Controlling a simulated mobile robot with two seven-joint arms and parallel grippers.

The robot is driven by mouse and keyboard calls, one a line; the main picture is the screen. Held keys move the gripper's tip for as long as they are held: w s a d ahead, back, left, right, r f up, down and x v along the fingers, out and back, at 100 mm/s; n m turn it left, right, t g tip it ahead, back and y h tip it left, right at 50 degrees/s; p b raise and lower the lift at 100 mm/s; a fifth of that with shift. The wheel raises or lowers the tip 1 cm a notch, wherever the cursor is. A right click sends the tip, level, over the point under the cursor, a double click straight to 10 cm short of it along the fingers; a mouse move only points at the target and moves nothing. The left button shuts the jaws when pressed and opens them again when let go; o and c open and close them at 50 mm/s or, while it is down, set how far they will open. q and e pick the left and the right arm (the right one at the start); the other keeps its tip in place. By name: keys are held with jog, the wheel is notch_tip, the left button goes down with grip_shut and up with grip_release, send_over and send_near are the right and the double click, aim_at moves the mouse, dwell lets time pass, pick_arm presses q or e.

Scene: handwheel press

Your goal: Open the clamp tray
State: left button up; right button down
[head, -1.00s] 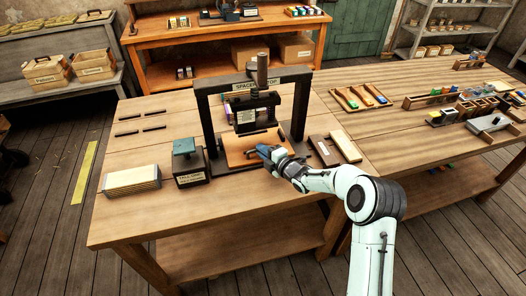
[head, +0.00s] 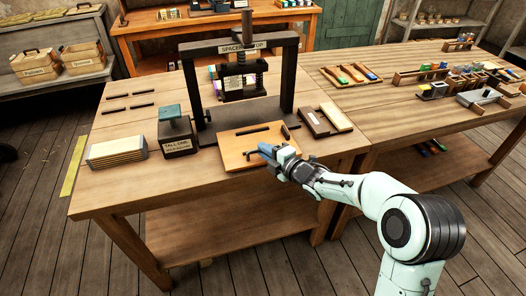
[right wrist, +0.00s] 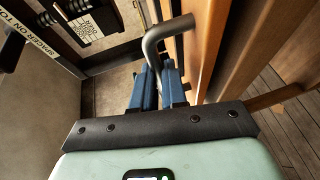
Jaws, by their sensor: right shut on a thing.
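The clamp tray (head: 232,158) is an orange-brown wooden board with a dark bar lying across it. It sticks out in front of the dark press frame (head: 190,92), towards the table's front edge. My right gripper (head: 272,151) has blue fingers at the tray's front edge. In the right wrist view its fingers (right wrist: 158,82) are shut on the bent grey metal handle (right wrist: 168,32), beside the wooden tray (right wrist: 208,45). The press's screw and dark head (head: 243,82) stand above and behind the tray. My left gripper is not in view.
A dark box with a green top (head: 174,128) and a stack of pale boards (head: 117,153) stand left of the tray. A dark and pale wooden holder (head: 325,119) lies to its right. Several coloured blocks (head: 352,74) are farther right. The table's front edge is close.

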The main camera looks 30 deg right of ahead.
jog(key=shift+s+a, duration=0.1)
jog(key=shift+s, duration=0.2)
jog(key=c, duration=1.2)
grip_release()
jog(key=shift+w, duration=0.1)
jog(key=shift+o, duration=0.2)
jog(key=v, duration=1.3)
jog(key=shift+s, duration=0.25)
